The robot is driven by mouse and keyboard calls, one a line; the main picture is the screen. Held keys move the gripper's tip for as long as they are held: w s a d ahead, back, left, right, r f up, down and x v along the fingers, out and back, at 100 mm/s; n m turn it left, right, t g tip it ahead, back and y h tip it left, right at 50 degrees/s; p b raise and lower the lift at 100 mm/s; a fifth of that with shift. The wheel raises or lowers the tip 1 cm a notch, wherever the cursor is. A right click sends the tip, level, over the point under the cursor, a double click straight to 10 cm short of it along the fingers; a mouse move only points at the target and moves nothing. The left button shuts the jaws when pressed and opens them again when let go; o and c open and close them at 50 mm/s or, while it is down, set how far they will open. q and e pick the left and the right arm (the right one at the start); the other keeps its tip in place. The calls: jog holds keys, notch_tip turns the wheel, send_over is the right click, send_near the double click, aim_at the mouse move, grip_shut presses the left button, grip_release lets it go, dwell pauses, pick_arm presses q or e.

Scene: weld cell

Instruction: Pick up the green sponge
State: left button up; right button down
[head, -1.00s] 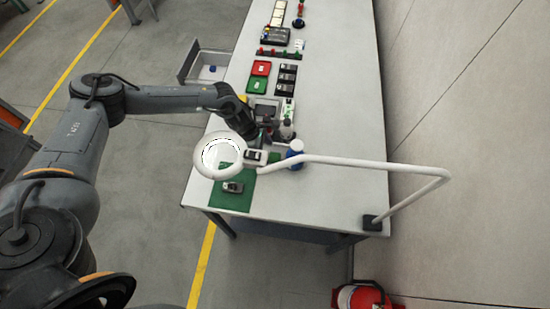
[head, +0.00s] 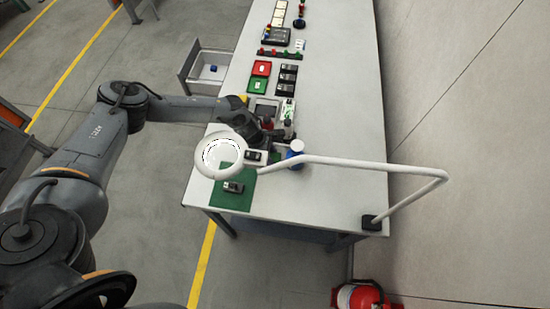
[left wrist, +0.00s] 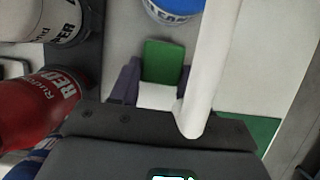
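In the left wrist view the green sponge (left wrist: 165,60) lies ahead of my left gripper (left wrist: 157,80), with a white patch nearer the palm. The two dark purple-grey fingers stand apart, one on each side of the sponge's near end. The gripper looks open; I see no clear contact with the sponge. My right gripper is not in view.
A white ring lamp (head: 222,153) and its arm (left wrist: 213,60) cross close to the gripper. A green mat (head: 233,200) lies in front.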

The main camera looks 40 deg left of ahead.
aim_at(275, 157)
pick_arm(q)
jog(key=c, duration=0.5)
jog(key=shift+r, duration=0.2)
jog(key=shift+r, duration=0.5)
notch_tip(275, 157, up, 2)
jog(key=s+a+b, duration=0.1)
jog(key=s+a, duration=0.2)
jog(key=a, duration=0.2)
jog(key=s+a+b, duration=0.1)
jog(key=s+a, duration=0.2)
jog(key=a, duration=0.2)
jog(key=s+a+b, duration=0.1)
jog(key=s+a, duration=0.2)
jog(key=a, duration=0.2)
jog(key=shift+s+a, duration=0.2)
